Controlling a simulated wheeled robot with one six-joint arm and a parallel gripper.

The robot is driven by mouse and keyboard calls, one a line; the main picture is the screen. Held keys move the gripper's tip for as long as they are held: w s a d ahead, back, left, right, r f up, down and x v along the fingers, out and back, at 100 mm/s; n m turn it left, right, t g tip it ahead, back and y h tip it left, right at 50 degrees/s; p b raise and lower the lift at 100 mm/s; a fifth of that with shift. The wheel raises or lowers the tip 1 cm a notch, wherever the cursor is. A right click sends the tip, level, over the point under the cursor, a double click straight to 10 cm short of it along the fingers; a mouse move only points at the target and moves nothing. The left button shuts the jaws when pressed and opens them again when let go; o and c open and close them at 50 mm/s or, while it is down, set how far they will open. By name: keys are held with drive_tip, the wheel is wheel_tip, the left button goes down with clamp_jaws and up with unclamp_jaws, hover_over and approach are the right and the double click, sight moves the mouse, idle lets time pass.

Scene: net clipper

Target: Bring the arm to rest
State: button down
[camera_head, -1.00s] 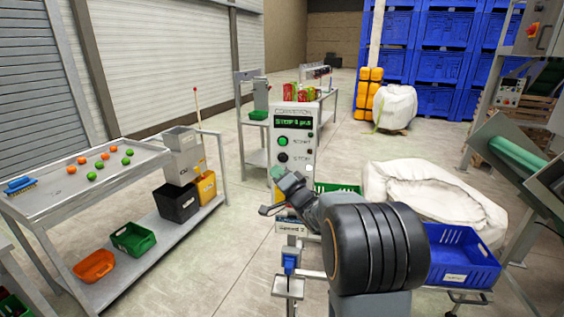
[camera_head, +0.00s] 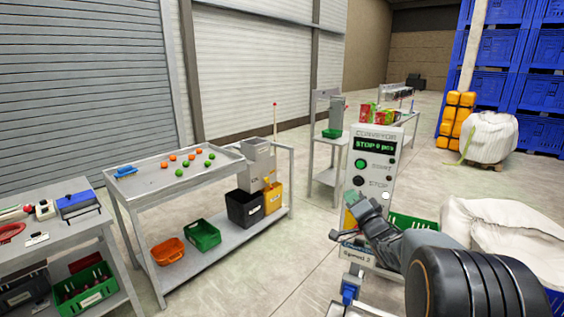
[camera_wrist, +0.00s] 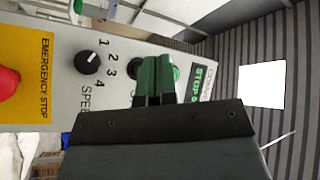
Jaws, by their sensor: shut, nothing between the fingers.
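My gripper (camera_wrist: 155,80) shows in the wrist view with its two dark green fingers together and nothing between them. It is in front of the conveyor control panel (camera_wrist: 125,55), over the area of its buttons; whether it touches the panel I cannot tell. In the head view my arm (camera_head: 425,250) reaches in from the lower right, and my gripper (camera_head: 360,195) is low at the front of the panel (camera_head: 388,140). The panel's display (camera_head: 375,146) reads STOP with a small count. A green START button (camera_head: 365,163) and a dark STOP button (camera_head: 360,180) are on it.
A sorting table (camera_head: 150,182) with orange and green balls stands left of the panel. A second table (camera_head: 60,240) is at the far left. A white sack (camera_head: 500,225) and green crate (camera_head: 410,222) are near my arm. Open floor (camera_head: 290,250) lies between the sorting table and panel.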

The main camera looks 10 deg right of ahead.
drive_tip(key=s+d+f+n+g+h, duration=0.1)
drive_tip(key=d+f+g+h, duration=0.15)
drive_tip(key=f, duration=0.25)
drive_tip(key=s+d+f+g+h, duration=0.1)
drive_tip(key=d+f+g+h, duration=0.1)
drive_tip(key=f+g+h, duration=0.15)
drive_tip(key=s+a+f+n+g, duration=0.1)
drive_tip(key=s+f+n+g, duration=0.1)
drive_tip(key=s+f+g, duration=0.3)
drive_tip(key=s+a+r+n+g+y, duration=0.1)
drive_tip(key=s+a+n+g, duration=0.1)
drive_tip(key=s+a, duration=0.5)
drive_tip(key=s+a+r+n+g+y, duration=0.1)
drive_tip(key=s+a+n, duration=0.3)
drive_tip(key=s+a, duration=0.4)
drive_tip(key=s+r+g, duration=0.1)
drive_tip(key=s, duration=0.5)
drive_tip(key=shift+s+r+g+y, duration=0.15)
drive_tip(key=shift+g+y, duration=0.25)
drive_tip(key=shift+d, duration=0.2)
